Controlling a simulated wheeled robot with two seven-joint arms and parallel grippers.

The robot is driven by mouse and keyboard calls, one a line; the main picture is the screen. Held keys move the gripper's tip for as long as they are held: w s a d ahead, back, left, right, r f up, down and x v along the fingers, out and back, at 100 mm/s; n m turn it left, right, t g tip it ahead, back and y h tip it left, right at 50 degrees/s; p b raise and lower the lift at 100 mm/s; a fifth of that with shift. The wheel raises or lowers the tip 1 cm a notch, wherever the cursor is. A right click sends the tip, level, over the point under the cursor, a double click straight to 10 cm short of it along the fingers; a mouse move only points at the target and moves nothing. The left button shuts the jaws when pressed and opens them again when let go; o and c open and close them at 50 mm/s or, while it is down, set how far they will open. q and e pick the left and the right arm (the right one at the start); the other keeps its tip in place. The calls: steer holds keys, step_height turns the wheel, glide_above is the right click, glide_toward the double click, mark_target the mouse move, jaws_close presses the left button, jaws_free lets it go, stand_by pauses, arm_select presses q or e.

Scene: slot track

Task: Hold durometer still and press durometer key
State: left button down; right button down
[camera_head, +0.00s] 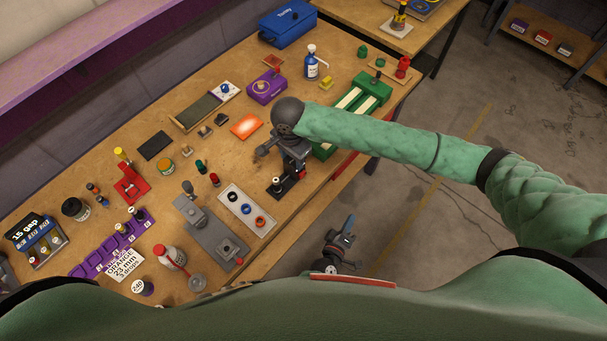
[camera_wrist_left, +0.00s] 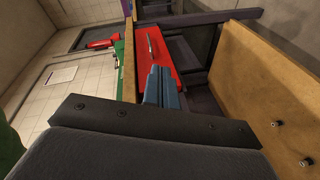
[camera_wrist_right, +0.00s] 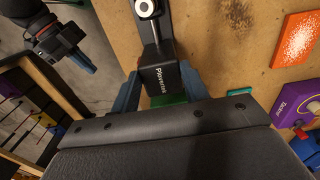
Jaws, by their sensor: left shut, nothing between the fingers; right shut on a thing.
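The durometer, a black block with white lettering (camera_wrist_right: 160,78), stands on a dark base strip at the table's front edge. In the head view its black base (camera_head: 287,190) shows below my right gripper (camera_head: 290,168). My right gripper is shut on the block, one blue finger on each side. A pale round part with a dark centre (camera_wrist_right: 148,8) sits further along the strip. My left gripper (camera_head: 349,224) is shut and empty, off the table's front edge and to the right of the durometer; its fingers (camera_wrist_left: 161,86) touch each other. I cannot make out the key.
A grey tray with coloured rings (camera_head: 246,210) lies left of the durometer. An orange plate (camera_head: 246,126) and a green holder (camera_head: 358,98) lie beyond. The wooden table (camera_head: 330,172) is crowded at left. Open floor lies around my left gripper.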

arm_select(q)
step_height(320, 180, up, 13)
steer(key=w+n+t+y, duration=0.1)
steer(key=n+t+y, duration=0.25)
steer(key=n, duration=0.65)
steer(key=a+n+y, duration=0.1)
steer(key=a+n, duration=0.1)
steer(key=a+n+g+y, duration=0.1)
steer(key=a+n+y, duration=0.1)
steer(key=a+n+g+y, duration=0.1)
steer(key=n+y, duration=0.1)
steer(key=n, duration=0.1)
steer(key=shift+w+a+f, duration=0.25)
steer(key=shift+w+a, duration=0.15)
steer(key=shift+w, duration=0.1)
steer(key=shift+w+a, duration=3)
steer(key=shift+a, duration=0.1)
steer(key=shift+w+a, duration=0.7)
steer(key=shift+w, duration=0.05)
steer(key=shift+s, duration=0.1)
steer(key=shift+s+d, duration=0.65)
steer(key=shift+d, duration=0.05)
